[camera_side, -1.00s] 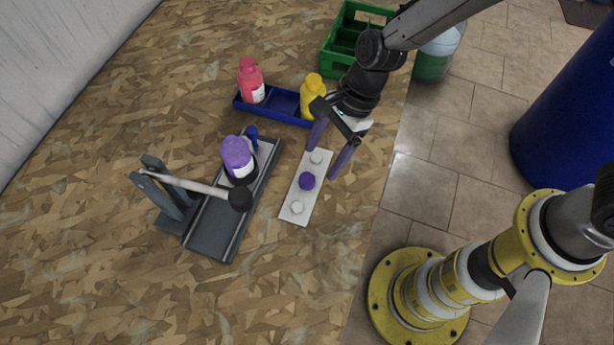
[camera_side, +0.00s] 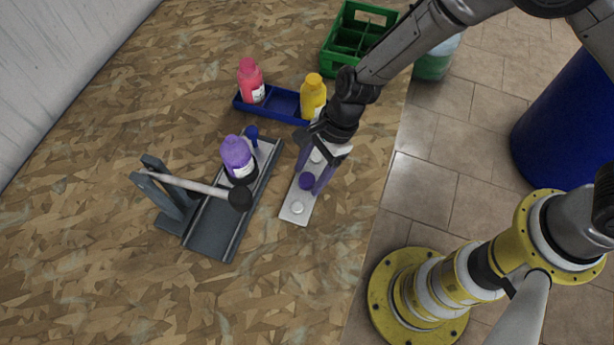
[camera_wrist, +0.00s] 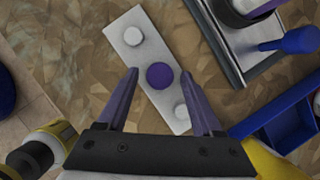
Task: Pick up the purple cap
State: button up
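The purple cap (camera_side: 306,181) sits in the middle of a white strip (camera_side: 289,216) on the wooden board, between two white caps. In the wrist view the purple cap (camera_wrist: 160,76) lies a little beyond and between the fingertips. My gripper (camera_side: 311,181) is open above the strip, with one purple finger on each side of the cap. In the wrist view my gripper (camera_wrist: 161,73) is wide open and empty, its fingers apart from the cap. One white cap (camera_side: 297,207) is clear of the gripper; the other (camera_side: 316,157) is partly covered by it.
Left of the strip stands a grey fixture (camera_side: 210,230) with a purple bottle (camera_side: 237,154) and a black-headed hammer (camera_side: 240,199). Behind are a blue tray (camera_side: 277,112) with a red bottle (camera_side: 250,78) and yellow bottle (camera_side: 312,95), and a green crate (camera_side: 337,67).

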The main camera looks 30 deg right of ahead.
grip_shut()
